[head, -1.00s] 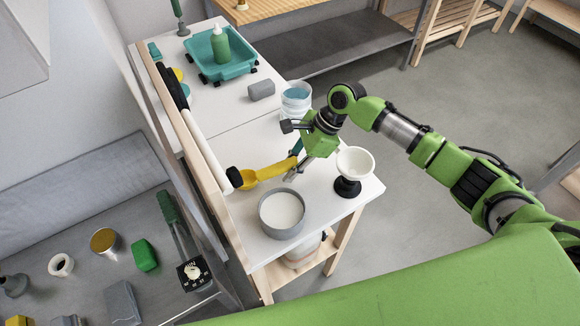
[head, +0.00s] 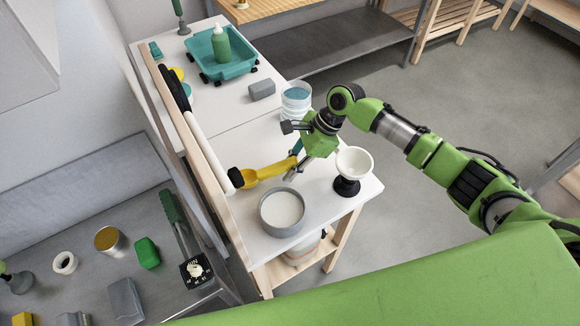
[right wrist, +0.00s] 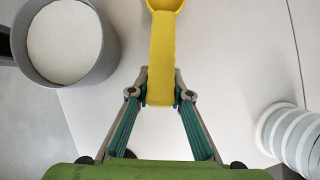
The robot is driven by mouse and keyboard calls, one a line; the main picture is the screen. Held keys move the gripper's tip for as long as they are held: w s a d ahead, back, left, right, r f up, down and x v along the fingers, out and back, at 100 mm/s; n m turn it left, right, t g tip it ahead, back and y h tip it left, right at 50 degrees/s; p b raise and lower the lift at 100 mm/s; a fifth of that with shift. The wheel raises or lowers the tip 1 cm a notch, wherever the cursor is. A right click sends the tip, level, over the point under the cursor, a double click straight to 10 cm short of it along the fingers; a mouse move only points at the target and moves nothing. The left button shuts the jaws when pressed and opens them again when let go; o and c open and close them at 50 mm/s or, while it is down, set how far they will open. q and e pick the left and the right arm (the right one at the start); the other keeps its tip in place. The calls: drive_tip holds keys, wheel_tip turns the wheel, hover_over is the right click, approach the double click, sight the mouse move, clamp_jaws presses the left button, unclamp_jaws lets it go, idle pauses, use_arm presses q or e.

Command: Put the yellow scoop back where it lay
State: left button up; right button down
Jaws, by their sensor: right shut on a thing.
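The yellow scoop (head: 265,172) is on or just above the white tabletop (head: 240,215), its bowl toward the back rail and its handle toward my right gripper. I cannot tell whether it touches the table. My right gripper (head: 296,167) is shut on the end of the handle. In the right wrist view the scoop's handle (right wrist: 162,60) runs straight out from between the fingertips (right wrist: 161,90); its bowl is cut off at the top edge. My left gripper is not in view.
A grey bowl of white stuff (head: 282,212) stands close to the scoop. A white cup on a black base (head: 352,170) stands right of the gripper. A banded tub (head: 296,98), a grey block (head: 262,90) and a teal tray (head: 229,68) stand farther back.

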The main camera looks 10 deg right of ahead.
drive_tip(key=shift+f, duration=0.6)
idle(0.5)
drive_tip(key=c, duration=1.8)
unclamp_jaws()
drive_tip(key=shift+r, duration=0.1)
drive_tip(key=shift+p+v, duration=2.65)
drive_tip(key=shift+p, duration=0.35)
drive_tip(key=v, duration=0.2)
drive_tip(key=shift+d+r+p, duration=0.2)
drive_tip(key=shift+d+p, duration=0.05)
drive_tip(key=shift+p, duration=0.05)
drive_tip(key=shift+r, duration=0.1)
